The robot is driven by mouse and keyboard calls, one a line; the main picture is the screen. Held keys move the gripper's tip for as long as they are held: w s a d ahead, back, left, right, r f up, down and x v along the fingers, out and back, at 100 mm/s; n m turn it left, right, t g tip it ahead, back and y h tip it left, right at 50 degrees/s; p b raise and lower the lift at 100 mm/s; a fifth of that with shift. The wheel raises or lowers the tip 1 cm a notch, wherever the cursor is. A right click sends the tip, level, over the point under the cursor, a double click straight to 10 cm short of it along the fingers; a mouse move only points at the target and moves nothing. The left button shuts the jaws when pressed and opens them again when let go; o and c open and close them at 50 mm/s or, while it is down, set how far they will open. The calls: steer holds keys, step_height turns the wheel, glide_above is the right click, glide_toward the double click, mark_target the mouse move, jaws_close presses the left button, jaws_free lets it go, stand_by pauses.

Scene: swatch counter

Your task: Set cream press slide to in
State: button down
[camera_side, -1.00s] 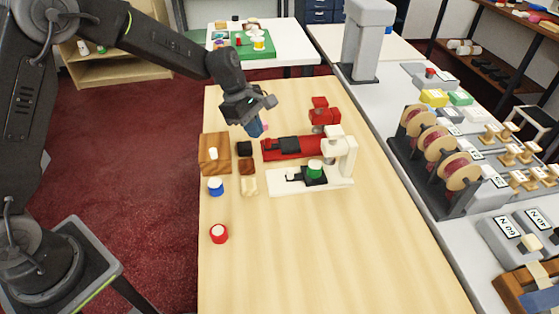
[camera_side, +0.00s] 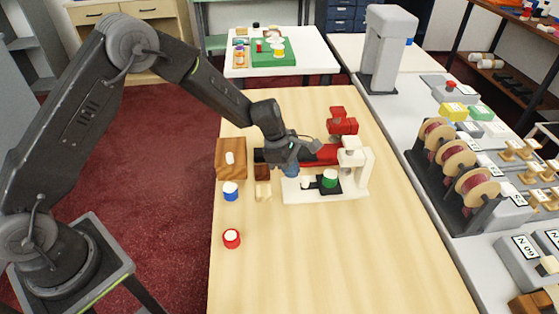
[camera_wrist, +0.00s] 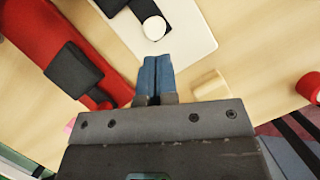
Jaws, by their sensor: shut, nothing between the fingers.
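The cream press (camera_side: 359,178) stands on the wooden table, with its upright at the right end of its flat base. Its dark slide (camera_side: 322,190) carries a green cylinder (camera_side: 330,177) and has a white knob (camera_side: 306,182) at its left end. The wrist view shows the cream base (camera_wrist: 195,35), the dark slide end and the round white knob (camera_wrist: 154,27). My gripper (camera_side: 292,172) is low at the left end of the cream press. Its blue fingers (camera_wrist: 156,59) are shut and empty, just short of the knob in the wrist view; their height above the base is unclear.
A red press (camera_side: 325,154) with a black slide (camera_wrist: 75,70) lies behind, partly hidden by my arm. A wooden block (camera_side: 230,158), blue cup (camera_side: 230,191), pale block (camera_side: 263,192) and red cup (camera_side: 231,239) stand left. The table's front is clear.

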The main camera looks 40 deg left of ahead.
mark_target(317, 183)
steer(key=shift+w+d, duration=0.15)
steer(key=shift+d, duration=0.35)
steer(key=shift+w+d, duration=1.65)
steer(key=shift+a, duration=0.1)
